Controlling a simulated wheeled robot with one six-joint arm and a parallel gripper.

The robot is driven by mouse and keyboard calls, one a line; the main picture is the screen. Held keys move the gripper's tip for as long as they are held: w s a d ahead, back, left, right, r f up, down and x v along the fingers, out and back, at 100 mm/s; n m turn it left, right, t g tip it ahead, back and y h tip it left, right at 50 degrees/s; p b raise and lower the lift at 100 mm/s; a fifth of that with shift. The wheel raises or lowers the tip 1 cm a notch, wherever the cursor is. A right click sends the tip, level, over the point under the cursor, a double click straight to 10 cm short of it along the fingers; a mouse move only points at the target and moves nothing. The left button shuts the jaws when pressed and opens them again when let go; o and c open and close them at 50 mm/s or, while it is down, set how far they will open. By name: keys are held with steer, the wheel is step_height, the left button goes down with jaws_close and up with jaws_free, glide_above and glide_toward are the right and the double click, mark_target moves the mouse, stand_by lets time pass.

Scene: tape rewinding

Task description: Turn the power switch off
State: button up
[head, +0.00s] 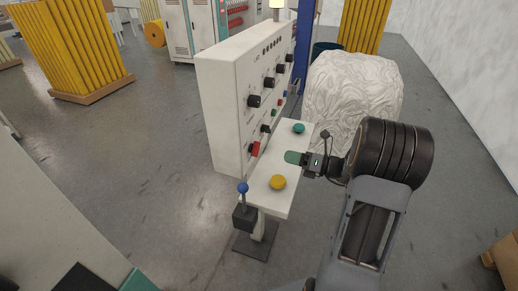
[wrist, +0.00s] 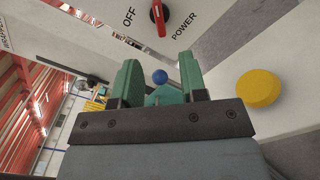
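The power switch is a red handle on a black base, low on the white control panel's face (head: 222,95); the red handle (head: 254,149) shows in the head view. In the wrist view the red handle (wrist: 158,18) is at the top edge, partly cut off, with "OFF" printed to its left and "POWER" to its right. My gripper (head: 291,157) is over the panel's shelf, pointing left, apart from the switch and to its right. In the wrist view its green fingers (wrist: 160,62) are spread with nothing held between them.
The white shelf (head: 268,200) carries a yellow button (head: 278,182) and a teal button (head: 299,128). A blue-balled lever (head: 243,188) stands at the shelf's front left. Black knobs (head: 254,101) line the panel. A white wrapped roll (head: 352,88) is behind.

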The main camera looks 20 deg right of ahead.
mark_target(259, 148)
steer(key=p+x, duration=0.1)
steer(key=x, duration=1)
steer(key=shift+a+p, duration=0.15)
steer(key=shift+p, duration=0.25)
jaws_close()
